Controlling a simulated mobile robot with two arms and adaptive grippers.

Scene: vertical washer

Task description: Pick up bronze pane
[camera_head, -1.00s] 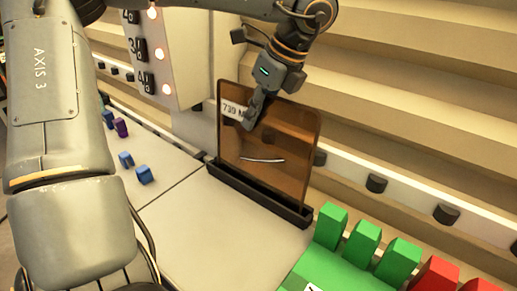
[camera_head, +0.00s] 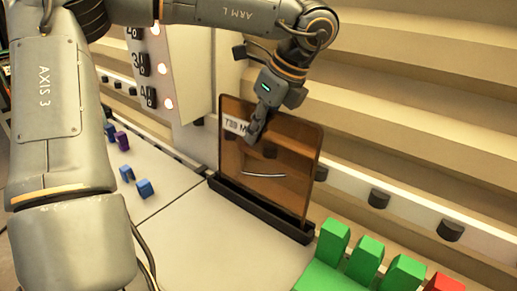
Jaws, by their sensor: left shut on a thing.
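The bronze pane (camera_head: 285,155) is a see-through brown sheet with rounded corners, a white label at its upper left and a pale curved strip. It stands upright, slightly tilted in the picture, with its lower edge in a long black holder (camera_head: 262,208). My left gripper (camera_head: 255,130) reaches down from above and is shut on the pane near its upper left, next to the label. The far side of the grip is hard to make out. My right gripper is not in view.
Green blocks (camera_head: 366,258) and a red block (camera_head: 444,284) stand at the lower right. Small blue blocks (camera_head: 145,188) lie on the pale surface at left. A panel with lights (camera_head: 165,70) stands behind. Beige ledges (camera_head: 430,100) run behind the pane.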

